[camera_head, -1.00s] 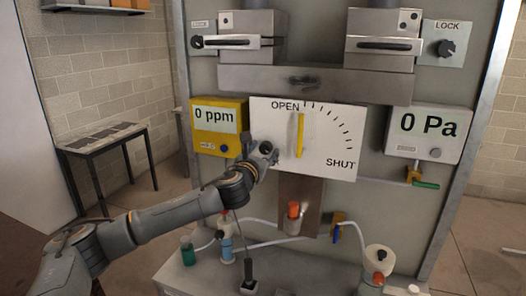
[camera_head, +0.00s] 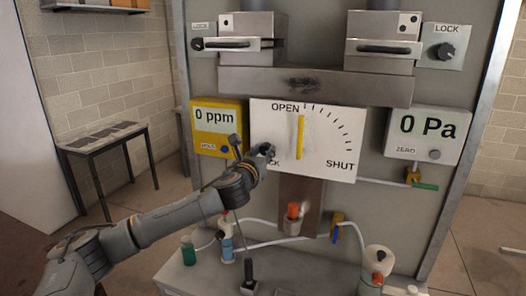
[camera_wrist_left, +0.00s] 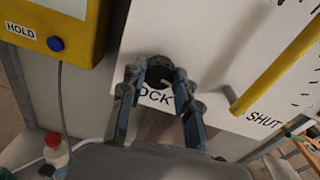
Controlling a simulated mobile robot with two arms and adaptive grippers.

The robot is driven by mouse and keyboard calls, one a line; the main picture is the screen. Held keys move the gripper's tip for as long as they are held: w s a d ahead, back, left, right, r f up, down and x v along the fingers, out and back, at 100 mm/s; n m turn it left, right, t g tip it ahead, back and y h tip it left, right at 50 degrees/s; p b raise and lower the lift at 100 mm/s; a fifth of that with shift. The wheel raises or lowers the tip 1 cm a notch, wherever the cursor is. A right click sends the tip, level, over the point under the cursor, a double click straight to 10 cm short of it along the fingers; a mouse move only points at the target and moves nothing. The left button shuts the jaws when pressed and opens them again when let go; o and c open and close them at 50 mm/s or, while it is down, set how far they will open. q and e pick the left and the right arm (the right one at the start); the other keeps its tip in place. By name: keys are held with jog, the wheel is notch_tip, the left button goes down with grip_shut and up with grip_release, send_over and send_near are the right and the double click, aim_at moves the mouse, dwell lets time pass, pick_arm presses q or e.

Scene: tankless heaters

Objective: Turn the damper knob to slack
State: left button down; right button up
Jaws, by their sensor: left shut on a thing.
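The damper panel (camera_head: 325,120) is a white plate with an OPEN to SHUT scale and an upright yellow handle (camera_head: 299,138) pointing at OPEN. At the panel's lower left, a small dark round knob (camera_wrist_left: 160,74) shows in the left wrist view, above a label whose visible letters read "OCK". My left gripper (camera_head: 263,152) is at this knob. In the left wrist view its two fingers lie on either side of the knob, shut on it. The fingers hide part of the knob and the label's first letter. My right gripper is out of view.
A yellow 0 ppm meter (camera_head: 218,117) with a HOLD button is just left of the panel. A 0 Pa gauge (camera_head: 428,133) is on the right. Above are two metal boxes with handles and another LOCK knob (camera_head: 446,50). Bottles and tubing stand on the bench below.

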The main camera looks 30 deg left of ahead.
pick_arm(q)
jog(key=n, duration=0.4)
jog(key=shift+a+n+p, duration=0.1)
jog(key=shift+n+p, duration=0.2)
jog(key=n, duration=0.3)
jog(key=shift+n, duration=0.3)
jog(key=n, duration=0.5)
jog(key=shift+a+h, duration=0.1)
jog(key=shift+h, duration=0.3)
jog(key=shift+n+b, duration=0.35)
jog(key=shift+n, duration=1.45)
jog(key=c, duration=1)
grip_release()
jog(key=shift+a+f, duration=0.1)
jog(key=shift+o, duration=0.2)
